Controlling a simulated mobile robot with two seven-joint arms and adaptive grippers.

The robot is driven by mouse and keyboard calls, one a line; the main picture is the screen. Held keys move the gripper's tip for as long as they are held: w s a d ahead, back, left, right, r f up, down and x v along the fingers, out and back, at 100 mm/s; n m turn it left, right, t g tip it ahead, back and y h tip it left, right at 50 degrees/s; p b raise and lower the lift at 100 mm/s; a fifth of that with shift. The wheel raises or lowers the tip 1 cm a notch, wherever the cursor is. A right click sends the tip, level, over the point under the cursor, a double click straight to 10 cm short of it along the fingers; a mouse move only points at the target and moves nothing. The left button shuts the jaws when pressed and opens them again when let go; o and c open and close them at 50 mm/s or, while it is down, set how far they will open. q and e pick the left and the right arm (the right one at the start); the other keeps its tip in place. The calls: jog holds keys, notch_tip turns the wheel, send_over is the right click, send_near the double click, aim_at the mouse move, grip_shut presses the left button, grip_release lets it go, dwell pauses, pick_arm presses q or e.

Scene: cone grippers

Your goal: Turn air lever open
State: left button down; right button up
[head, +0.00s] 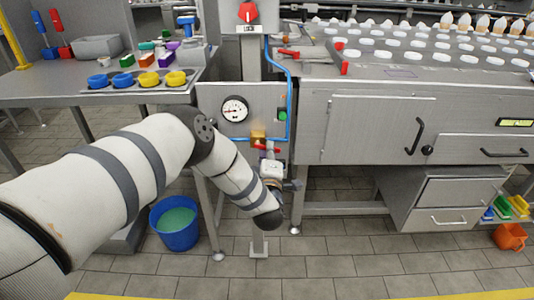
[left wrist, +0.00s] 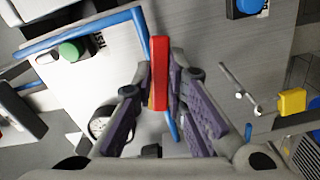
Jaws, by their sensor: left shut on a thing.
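The air lever (left wrist: 160,76) is a red bar that stands upright between the fingers in the left wrist view. In the head view, the red lever (head: 261,147) shows as a small red piece below the gauge panel. My left gripper (left wrist: 161,70) is shut on the lever, with a finger on each side. In the head view, the left gripper (head: 272,156) is small and partly hidden by its own wrist. The blue air pipe (head: 290,95) runs down beside the panel. My right gripper is not in view.
The panel carries a pressure gauge (head: 235,110) and a green button (head: 283,114). A grey machine with a door handle (head: 418,137) stands on the right.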

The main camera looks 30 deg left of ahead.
pick_arm(q)
jog(key=shift+d+r+n, duration=0.1)
jog(key=shift+r+n, duration=0.1)
jog(key=shift+n, duration=0.5)
jog(key=shift+r+n, duration=0.15)
jog(key=shift+n, duration=0.55)
jog(key=c, duration=1.6)
grip_release()
jog(key=v, duration=1.2)
jog(key=shift+s, duration=0.1)
